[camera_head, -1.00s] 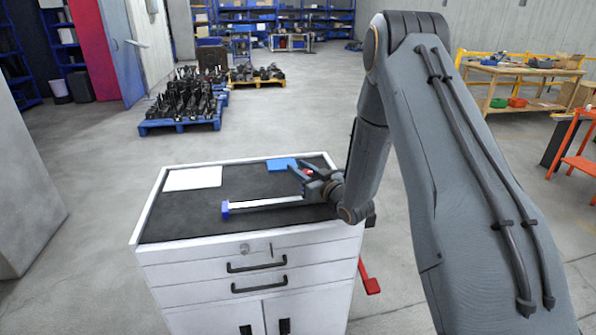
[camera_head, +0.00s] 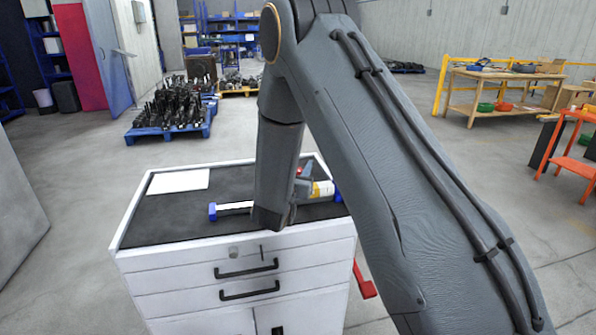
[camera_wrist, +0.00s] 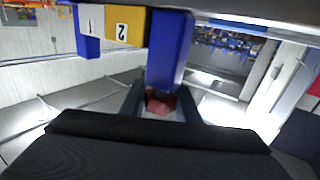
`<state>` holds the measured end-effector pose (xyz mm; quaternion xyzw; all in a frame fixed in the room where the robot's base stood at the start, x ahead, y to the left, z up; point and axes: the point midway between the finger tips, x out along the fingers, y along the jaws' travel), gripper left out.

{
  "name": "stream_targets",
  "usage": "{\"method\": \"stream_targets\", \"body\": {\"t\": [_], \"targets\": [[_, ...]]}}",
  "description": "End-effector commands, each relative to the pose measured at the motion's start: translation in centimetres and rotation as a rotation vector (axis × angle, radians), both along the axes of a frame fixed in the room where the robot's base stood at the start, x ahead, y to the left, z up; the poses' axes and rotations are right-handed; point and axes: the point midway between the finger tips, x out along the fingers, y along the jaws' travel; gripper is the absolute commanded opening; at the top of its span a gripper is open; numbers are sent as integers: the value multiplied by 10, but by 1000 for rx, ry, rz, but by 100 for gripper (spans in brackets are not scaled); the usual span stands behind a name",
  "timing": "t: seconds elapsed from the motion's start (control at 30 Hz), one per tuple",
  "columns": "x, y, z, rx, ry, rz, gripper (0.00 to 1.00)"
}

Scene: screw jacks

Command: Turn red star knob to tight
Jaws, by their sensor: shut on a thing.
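The red star knob (camera_wrist: 160,104) shows in the wrist view between the two fingers of my gripper (camera_wrist: 160,96), which is shut on it. Only part of the knob shows. In the head view a small red spot of the knob (camera_head: 299,171) shows just right of my arm link. The jack (camera_head: 236,206) lies on the cabinet top, with blue ends, a white strip and a yellow patch. My arm hides its middle. In the wrist view its blue block (camera_wrist: 170,48) stands beside a yellow face marked 2 (camera_wrist: 122,29) and a white face marked 1 (camera_wrist: 91,20).
The white drawer cabinet (camera_head: 180,264) has a black mat (camera_head: 160,222) on top with a white sheet (camera_head: 179,181) at the back left. A blue pallet of dark parts (camera_head: 168,132) stands behind on the floor. A wooden workbench (camera_head: 500,88) stands at the right.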

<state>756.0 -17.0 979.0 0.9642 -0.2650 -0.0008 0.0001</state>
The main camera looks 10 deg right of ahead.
Motion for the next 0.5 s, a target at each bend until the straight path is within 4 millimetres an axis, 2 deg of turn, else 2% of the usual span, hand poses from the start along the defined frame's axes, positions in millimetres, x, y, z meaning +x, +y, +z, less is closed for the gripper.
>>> {"method": "stream_targets", "body": {"t": [0.5], "targets": [[-10, -13, -1, 2, -5, -475, 6]]}}
